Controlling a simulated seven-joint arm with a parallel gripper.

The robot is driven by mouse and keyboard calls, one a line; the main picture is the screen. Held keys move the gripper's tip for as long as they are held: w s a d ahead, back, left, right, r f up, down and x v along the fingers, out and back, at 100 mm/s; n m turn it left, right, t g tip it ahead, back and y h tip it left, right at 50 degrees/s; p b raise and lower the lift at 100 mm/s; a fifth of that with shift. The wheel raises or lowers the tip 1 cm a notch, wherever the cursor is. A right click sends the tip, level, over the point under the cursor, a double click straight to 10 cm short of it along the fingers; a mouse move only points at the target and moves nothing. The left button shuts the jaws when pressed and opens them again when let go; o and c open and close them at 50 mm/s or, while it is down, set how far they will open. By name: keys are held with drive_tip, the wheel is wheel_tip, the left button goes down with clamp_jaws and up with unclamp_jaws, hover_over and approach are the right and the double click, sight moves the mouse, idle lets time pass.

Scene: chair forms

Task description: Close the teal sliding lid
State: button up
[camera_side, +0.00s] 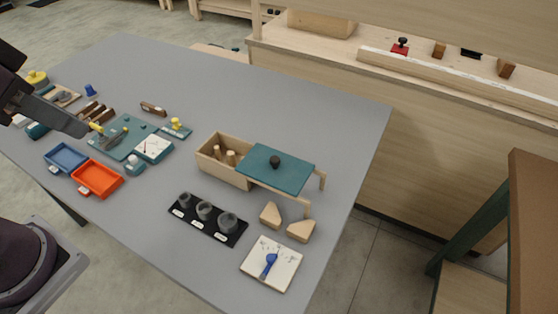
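The teal sliding lid (290,172) has a dark round knob (275,162) on top. It sits over the right part of a light wooden box (240,180) and extends to the right along wooden rails. The left part of the box is open, and small wooden pegs (226,156) show inside. My gripper (98,128) is at the far left of the table, above a teal board and well apart from the lid. Its fingertips are small and dark here, so I cannot tell whether they are open.
A black strip with several grey cups (204,210) lies in front of the box. Wooden blocks (270,214) and a white pad with a blue item (271,264) lie at the front right. Blue (66,158) and orange (97,179) trays lie left. The grey table (290,105) is clear behind the box.

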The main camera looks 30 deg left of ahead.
drive_tip(key=w+d+m, duration=0.1)
drive_tip(key=w, duration=0.2)
drive_tip(key=w+d+m, duration=0.1)
drive_tip(key=w+m, duration=0.1)
drive_tip(key=w, duration=0.2)
drive_tip(key=w+d+m+g, duration=0.1)
drive_tip(key=w+d, duration=0.1)
drive_tip(key=w, duration=0.1)
drive_tip(key=shift+w+r+h, duration=0.25)
drive_tip(key=shift+w+h, duration=0.05)
clamp_jaws()
drive_tip(key=m+g+h, duration=0.3)
drive_tip(key=m, duration=0.6)
hover_over(306, 171)
drive_tip(key=s+a, duration=0.2)
drive_tip(key=a, duration=0.3)
wheel_tip(306, 171, down, 15)
drive_tip(key=x, duration=1.1)
drive_tip(key=shift+w+r, duration=0.1)
drive_tip(key=shift+w, duration=0.05)
drive_tip(key=shift+s+a+r, duration=0.1)
drive_tip(key=shift+s+a, duration=0.1)
drive_tip(key=shift+a, duration=0.4)
drive_tip(key=shift+s+a, duration=0.2)
drive_tip(key=shift+a, duration=0.45)
drive_tip(key=shift+s+a, duration=0.2)
drive_tip(key=shift+a, duration=0.35)
drive_tip(key=a, duration=1.4)
